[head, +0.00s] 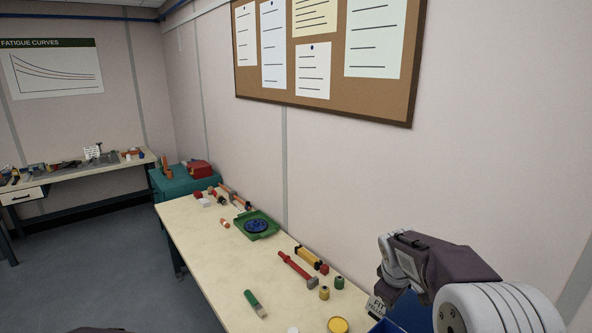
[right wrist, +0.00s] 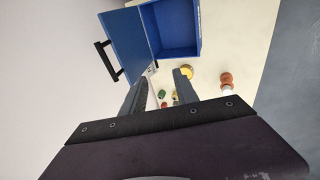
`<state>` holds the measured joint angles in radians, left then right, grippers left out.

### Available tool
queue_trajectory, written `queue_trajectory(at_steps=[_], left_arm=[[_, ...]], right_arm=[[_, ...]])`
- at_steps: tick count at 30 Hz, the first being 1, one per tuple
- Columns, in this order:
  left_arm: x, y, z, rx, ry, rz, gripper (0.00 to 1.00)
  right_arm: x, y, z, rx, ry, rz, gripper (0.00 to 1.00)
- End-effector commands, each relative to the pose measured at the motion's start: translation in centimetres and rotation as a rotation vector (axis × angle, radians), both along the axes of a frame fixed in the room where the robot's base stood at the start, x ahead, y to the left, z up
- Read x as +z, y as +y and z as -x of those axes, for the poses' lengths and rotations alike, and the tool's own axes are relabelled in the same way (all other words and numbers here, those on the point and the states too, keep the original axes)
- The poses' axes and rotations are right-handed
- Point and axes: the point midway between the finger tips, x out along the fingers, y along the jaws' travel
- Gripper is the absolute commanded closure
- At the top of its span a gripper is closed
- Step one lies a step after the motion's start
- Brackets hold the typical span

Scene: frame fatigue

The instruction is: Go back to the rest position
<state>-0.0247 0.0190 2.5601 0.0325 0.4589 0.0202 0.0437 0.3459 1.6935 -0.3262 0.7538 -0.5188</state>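My right arm comes in from the right in the head view, above the near right end of the long workbench (head: 215,232). In the right wrist view the two dark fingers of my right gripper (right wrist: 160,78) stand apart with nothing held between them. They are above the bench near a blue box (right wrist: 178,30), whose open blue door (right wrist: 124,42) carries a black handle (right wrist: 106,60). The box also shows partly in the head view (head: 412,312), behind my right arm. My left gripper is out of view.
The bench holds a green tray with a blue disc (head: 257,226), a red-headed hammer-like tool (head: 298,270), a green-handled tool (head: 255,303) and a yellow round lid (head: 338,325). A wall with a corkboard (head: 330,95) runs along the bench. The floor at left is clear.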

Motion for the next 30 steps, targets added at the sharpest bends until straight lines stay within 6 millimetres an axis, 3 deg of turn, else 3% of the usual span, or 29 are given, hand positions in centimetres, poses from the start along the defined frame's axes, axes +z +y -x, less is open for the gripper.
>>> queue_trajectory(at_steps=[3, 9, 13, 14, 18, 30], left_arm=[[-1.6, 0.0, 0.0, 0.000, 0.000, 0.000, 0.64], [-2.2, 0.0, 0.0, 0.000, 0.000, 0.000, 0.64], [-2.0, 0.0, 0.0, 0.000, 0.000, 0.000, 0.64], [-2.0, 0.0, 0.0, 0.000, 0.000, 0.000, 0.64], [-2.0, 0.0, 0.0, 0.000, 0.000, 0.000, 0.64], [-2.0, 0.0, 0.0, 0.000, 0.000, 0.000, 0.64]], right_arm=[[-3.8, 3.5, 6.5, -0.080, 0.045, -0.119, 0.64], [-9.6, 7.1, 17.8, -0.340, 0.144, -0.299, 0.64], [-12.1, 7.9, 22.6, -0.524, 0.200, -0.360, 0.64], [-12.5, 8.0, 23.2, -0.567, 0.205, -0.372, 0.64], [-12.5, 8.2, 22.6, -0.666, 0.165, -0.410, 0.64], [-12.5, 8.2, 22.6, -0.667, 0.165, -0.409, 0.64]])
